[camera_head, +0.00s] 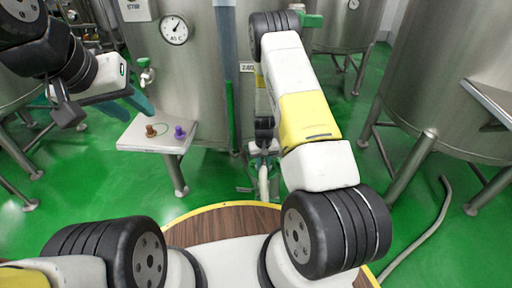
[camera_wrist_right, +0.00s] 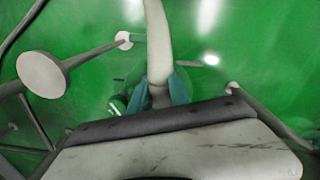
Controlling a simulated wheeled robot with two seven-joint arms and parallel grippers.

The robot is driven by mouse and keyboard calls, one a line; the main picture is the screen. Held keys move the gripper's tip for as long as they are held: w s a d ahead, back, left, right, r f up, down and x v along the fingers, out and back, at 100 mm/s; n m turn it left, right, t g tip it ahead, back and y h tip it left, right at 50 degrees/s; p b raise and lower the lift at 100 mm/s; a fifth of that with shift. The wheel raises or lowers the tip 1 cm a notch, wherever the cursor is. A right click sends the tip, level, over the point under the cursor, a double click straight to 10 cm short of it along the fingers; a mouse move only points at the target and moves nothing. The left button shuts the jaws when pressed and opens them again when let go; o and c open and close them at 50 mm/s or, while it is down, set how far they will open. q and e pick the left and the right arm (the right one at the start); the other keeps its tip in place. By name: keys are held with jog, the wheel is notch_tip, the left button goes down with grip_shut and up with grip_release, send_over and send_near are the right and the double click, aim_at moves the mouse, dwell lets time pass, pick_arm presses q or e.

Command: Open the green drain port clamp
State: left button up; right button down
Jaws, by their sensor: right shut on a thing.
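My right gripper shows in the right wrist view (camera_wrist_right: 160,90) with its teal fingers closed around the grey end of a pale hose (camera_wrist_right: 157,40). In the head view the hose (camera_head: 263,182) runs down to the floor below my right arm. A small green part (camera_wrist_right: 117,106) shows just left of the fingers in the wrist view; I cannot tell whether it is the drain port clamp. My arm hides much of the drain port area in the head view. My left gripper (camera_head: 136,106) is open and empty, above the small steel shelf.
A steel tank (camera_head: 190,70) with a gauge (camera_head: 174,30) stands ahead. Its shelf (camera_head: 135,142) holds a brown piece (camera_head: 151,131) and a purple piece (camera_head: 180,132). Another tank (camera_head: 440,75) stands at right. A loose grey hose (camera_head: 420,240) lies on the green floor.

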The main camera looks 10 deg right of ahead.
jog(key=shift+a, duration=0.15)
dwell(0.5)
jog(key=a+m, duration=0.1)
jog(key=m, duration=0.1)
jog(key=a+m, duration=0.1)
jog(key=shift+s+m, duration=0.4)
jog(key=w+a+m, duration=0.2)
jog(key=a+m, duration=0.4)
jog(key=m, duration=0.6)
jog(key=shift+w+a, duration=0.2)
jog(key=shift+a, duration=0.2)
jog(key=c, duration=1.2)
grip_release()
jog(key=shift+c, duration=0.2)
